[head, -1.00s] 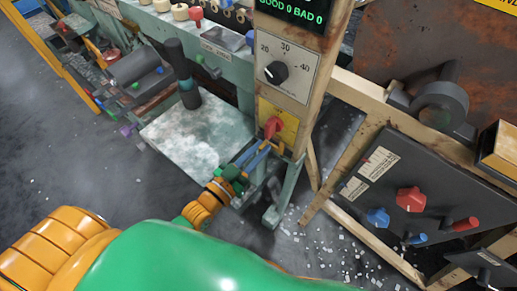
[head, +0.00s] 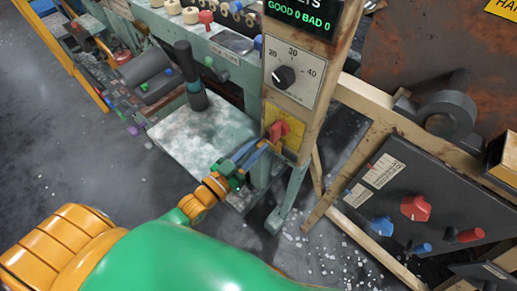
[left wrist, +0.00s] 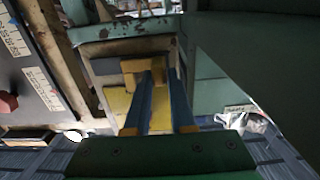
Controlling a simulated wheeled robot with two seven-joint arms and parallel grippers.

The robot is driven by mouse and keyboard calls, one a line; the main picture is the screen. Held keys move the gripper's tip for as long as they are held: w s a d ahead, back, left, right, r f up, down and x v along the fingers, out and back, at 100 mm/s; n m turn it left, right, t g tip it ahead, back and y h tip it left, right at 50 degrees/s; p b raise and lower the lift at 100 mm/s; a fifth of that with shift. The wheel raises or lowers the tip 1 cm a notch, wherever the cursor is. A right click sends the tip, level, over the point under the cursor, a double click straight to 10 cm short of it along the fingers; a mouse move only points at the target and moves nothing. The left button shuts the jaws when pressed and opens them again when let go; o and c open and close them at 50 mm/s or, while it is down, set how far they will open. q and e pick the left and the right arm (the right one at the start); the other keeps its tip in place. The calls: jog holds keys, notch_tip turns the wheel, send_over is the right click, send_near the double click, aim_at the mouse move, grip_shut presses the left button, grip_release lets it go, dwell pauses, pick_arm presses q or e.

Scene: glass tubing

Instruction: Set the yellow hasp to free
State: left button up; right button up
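A yellow panel (head: 292,143) with a red knob (head: 279,131) is low on the wooden post, below the dial. My left gripper (head: 263,146) is just below and left of the red knob, its blue fingers pointing up at the panel. In the left wrist view the two blue fingers (left wrist: 161,80) stand apart with a gap between them. A yellow-orange piece (left wrist: 132,66), which may be the hasp, lies at their tips, over the yellow panel (left wrist: 117,101). I cannot tell whether the fingers touch it. My right gripper is not in view.
A dial (head: 284,76) marked 20 to 40 sits above the yellow panel. A dark board (head: 440,190) with red and blue knobs stands at the right. A pale plate with a dark upright cylinder (head: 188,75) is at the left. White fragments litter the floor.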

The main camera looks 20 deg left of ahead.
pick_arm(q)
jog(key=o, duration=0.3)
jog(key=shift+a, duration=0.1)
jog(key=shift+w, duration=0.1)
jog(key=v, duration=0.7)
